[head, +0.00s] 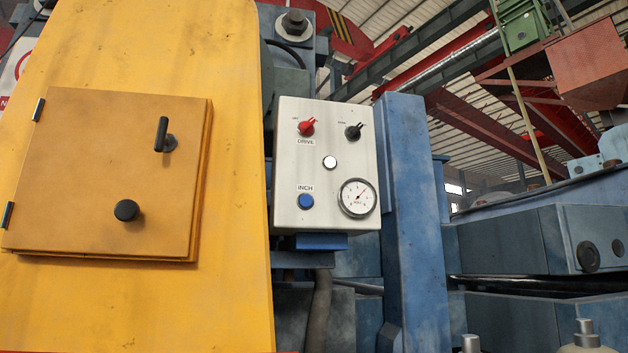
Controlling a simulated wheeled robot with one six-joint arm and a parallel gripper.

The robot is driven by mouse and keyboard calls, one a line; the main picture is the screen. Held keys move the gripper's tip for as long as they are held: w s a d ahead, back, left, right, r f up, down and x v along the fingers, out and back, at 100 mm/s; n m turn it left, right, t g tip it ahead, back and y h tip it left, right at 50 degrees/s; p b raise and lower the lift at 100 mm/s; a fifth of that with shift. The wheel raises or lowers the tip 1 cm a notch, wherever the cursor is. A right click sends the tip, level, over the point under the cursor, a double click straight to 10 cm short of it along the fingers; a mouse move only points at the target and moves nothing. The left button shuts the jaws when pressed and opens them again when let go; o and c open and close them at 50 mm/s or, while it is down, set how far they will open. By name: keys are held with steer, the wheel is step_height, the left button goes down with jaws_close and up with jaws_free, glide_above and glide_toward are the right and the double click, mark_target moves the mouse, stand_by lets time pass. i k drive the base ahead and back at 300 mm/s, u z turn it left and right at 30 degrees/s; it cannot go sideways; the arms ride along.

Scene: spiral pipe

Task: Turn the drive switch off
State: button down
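The drive switch (306,127) is a red rotary knob at the upper left of a white control box (328,165) in the head view. A label reading DRIVE sits just under it. The knob's pointer looks tilted towards the upper right. The small marks above it are too small to read. My gripper is not in view.
The box also carries a black rotary knob (354,131), a white button (330,162), a blue INCH button (306,201) and a round gauge (358,197). A yellow panel (232,290) with a handled door (80,200) stands left. A blue post (412,220) stands right.

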mark_target(306, 128)
steer(key=u, duration=0.5)
steer(key=k, duration=1.2)
steer(key=u, duration=1.1)
steer(key=i, duration=1.45)
steer(key=z, duration=0.6)
